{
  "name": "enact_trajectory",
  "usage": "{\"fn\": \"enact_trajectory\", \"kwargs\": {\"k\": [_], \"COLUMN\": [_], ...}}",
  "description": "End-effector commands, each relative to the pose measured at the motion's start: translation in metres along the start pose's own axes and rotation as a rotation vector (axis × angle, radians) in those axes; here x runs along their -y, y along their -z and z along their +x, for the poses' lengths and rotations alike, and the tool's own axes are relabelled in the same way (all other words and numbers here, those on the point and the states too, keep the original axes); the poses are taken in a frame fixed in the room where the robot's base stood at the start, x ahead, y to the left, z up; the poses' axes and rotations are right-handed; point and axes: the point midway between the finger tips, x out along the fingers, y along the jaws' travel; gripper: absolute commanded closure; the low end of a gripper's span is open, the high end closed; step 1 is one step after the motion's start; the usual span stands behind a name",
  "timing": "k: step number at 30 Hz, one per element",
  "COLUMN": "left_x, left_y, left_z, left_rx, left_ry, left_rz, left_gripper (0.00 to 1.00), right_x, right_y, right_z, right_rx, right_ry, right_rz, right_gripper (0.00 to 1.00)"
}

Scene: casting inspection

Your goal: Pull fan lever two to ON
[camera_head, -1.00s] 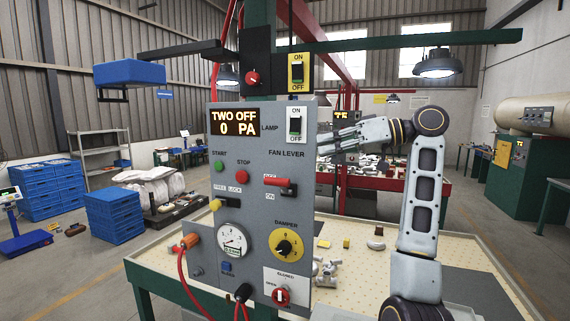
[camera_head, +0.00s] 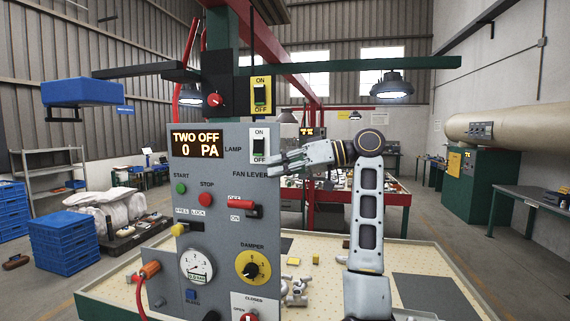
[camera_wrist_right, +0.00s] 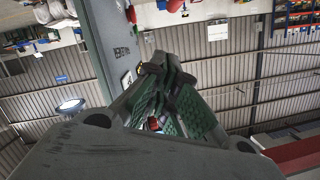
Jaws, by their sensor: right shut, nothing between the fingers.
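The fan lever (camera_head: 242,204) is a red horizontal handle on the grey control panel (camera_head: 215,275), below the words FAN LEVER and between OFF and ON marks. Its handle sits near the OFF mark. The display (camera_head: 196,143) reads TWO OFF and 0 PA. My right gripper (camera_head: 270,167) is shut and empty. It is above and to the right of the fan lever, near the panel's right edge, and looks apart from the lever. In the right wrist view its fingers (camera_wrist_right: 170,75) are together. My left gripper is not in view.
A pegboard table (camera_head: 420,262) with metal castings (camera_head: 295,290) stands behind the panel.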

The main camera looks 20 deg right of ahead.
Motion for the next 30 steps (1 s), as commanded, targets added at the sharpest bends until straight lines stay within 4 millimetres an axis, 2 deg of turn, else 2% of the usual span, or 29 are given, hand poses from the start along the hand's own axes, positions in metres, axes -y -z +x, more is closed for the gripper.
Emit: {"fn": "enact_trajectory", "kwargs": {"k": [15,30], "left_x": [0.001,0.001], "left_y": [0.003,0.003], "left_z": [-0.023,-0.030], "left_rx": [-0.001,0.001], "left_ry": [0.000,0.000], "left_rz": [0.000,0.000], "left_gripper": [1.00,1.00], "right_x": [0.001,0.000], "right_y": [0.000,-0.033], "right_z": [0.067,0.073], "right_rx": [0.000,0.000], "right_ry": [0.001,0.001], "right_rz": [0.001,0.000], "right_gripper": [1.00,1.00]}}
